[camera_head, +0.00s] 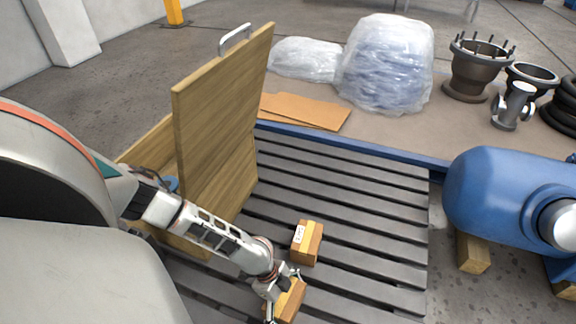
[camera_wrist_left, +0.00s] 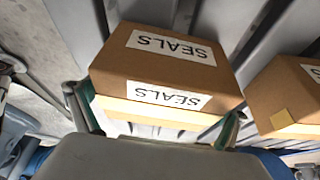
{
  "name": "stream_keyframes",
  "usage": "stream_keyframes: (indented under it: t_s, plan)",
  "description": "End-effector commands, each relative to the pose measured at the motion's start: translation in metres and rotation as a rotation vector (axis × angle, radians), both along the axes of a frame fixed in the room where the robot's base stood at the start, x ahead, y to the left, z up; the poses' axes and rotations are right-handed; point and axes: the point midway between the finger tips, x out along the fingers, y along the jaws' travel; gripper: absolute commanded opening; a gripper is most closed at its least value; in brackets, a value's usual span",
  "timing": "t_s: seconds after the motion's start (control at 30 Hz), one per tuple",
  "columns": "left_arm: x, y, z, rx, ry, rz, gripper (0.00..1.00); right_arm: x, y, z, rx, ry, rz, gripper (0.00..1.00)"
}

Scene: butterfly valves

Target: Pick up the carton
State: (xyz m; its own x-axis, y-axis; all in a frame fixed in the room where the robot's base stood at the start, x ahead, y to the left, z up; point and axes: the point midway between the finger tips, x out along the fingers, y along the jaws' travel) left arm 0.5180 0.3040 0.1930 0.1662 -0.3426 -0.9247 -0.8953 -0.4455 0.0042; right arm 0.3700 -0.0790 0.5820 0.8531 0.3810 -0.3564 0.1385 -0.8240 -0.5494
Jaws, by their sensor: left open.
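A brown carton (camera_head: 291,301) sits on the dark slatted pallet (camera_head: 355,215), partly hidden by my left gripper in the head view. In the left wrist view this carton (camera_wrist_left: 165,75) shows two white labels reading SEALS. My left gripper (camera_head: 282,296) is open with its fingers on either side of this carton; in the wrist view (camera_wrist_left: 158,120) one finger is at its left and one at its right. I cannot tell whether they touch it. A second carton (camera_head: 307,243) stands just beyond on the pallet; it also shows at the right in the wrist view (camera_wrist_left: 288,98). My right gripper is out of view.
A tall wooden panel (camera_head: 215,130) with a metal handle stands at the pallet's left. Orange-brown sheets (camera_head: 305,111), plastic-wrapped bundles (camera_head: 388,65) and flanged metal parts (camera_head: 476,68) lie behind. A blue cylindrical body (camera_head: 495,195) is at right. The pallet's right part is clear.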

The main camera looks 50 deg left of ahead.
Motion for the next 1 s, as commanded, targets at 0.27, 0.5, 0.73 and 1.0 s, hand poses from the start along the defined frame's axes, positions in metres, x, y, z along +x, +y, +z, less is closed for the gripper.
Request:
stream_keyframes:
  t_s: [0.27, 0.5, 0.73, 1.0]
  plan:
    - [0.004, -0.002, -0.003, 0.0, -0.005, 0.001, 1.0, 0.0, 0.002, 0.001, 0.029, 0.004, -0.013, 0.4]
    - [0.003, -0.002, -0.004, 0.0, -0.004, 0.002, 0.55, 0.0, 0.002, 0.001, 0.027, 0.004, -0.013, 0.4]
    - [0.004, -0.002, -0.004, -0.001, -0.005, 0.002, 0.55, 0.0, 0.002, 0.001, 0.026, 0.004, -0.012, 0.4]
    - [0.006, -0.002, 0.011, -0.001, -0.009, 0.002, 0.42, 0.004, 0.0, 0.007, -0.014, -0.02, 0.004, 0.4]
